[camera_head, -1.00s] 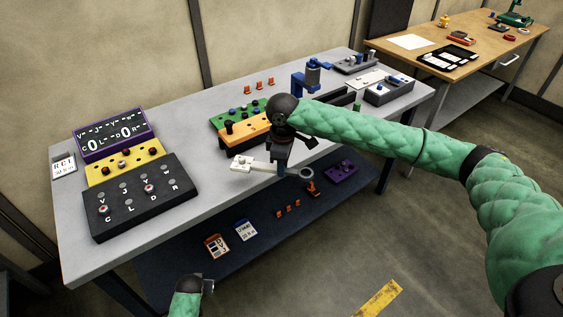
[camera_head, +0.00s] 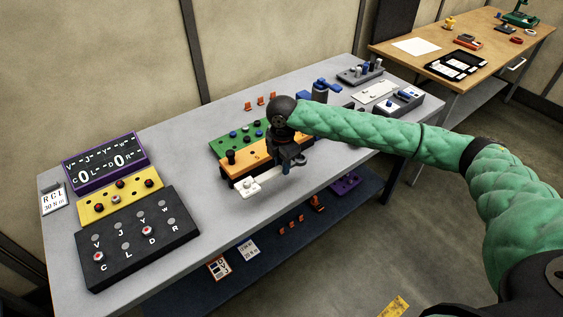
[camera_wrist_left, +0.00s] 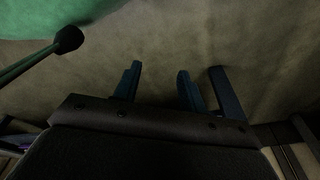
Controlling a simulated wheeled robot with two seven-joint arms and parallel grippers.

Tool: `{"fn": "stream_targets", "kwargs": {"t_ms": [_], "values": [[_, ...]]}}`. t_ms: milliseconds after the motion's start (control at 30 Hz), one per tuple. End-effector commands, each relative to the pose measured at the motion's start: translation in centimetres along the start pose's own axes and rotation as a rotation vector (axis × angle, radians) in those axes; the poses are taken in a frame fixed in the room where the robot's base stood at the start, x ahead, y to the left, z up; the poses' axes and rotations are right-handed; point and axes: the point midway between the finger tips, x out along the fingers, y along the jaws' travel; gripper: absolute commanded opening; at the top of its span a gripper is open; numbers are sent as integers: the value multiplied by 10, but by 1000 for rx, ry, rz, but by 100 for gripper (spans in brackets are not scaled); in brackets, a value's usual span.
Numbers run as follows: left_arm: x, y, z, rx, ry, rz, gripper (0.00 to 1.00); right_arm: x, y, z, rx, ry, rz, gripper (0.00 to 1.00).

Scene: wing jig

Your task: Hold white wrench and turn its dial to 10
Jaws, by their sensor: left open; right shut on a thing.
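The white wrench (camera_head: 246,187) is near the table's front edge in the head view, in front of the orange board. Its pale head, with small knobs or marks on it, sticks out to the left of my right gripper (camera_head: 287,169). My right gripper is shut on the wrench's handle and hides part of it. The dial's reading is too small to tell. My left gripper (camera_wrist_left: 159,82) is out of the head view. In the left wrist view its dark blue fingers stand apart with nothing between them, facing a plain tan surface.
The orange board (camera_head: 264,158) and green board (camera_head: 232,143) lie behind the wrench. The grey tabletop (camera_head: 190,170) between is clear.

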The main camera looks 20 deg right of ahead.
Motion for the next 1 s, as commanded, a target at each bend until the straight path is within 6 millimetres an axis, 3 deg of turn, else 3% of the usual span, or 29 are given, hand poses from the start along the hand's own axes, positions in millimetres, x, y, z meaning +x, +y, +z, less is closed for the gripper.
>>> {"fn": "stream_targets", "kwargs": {"t_ms": [133,367,1000], "values": [[0,2,3,-3,-5,2,41,3,0,0,-12,0,1,0],[-12,8,-12,-9,-14,9,41,15,0,0,-11,0,1,0],[-67,25,-53,-28,-51,34,41,47,0,0,-10,0,0,0]]}}
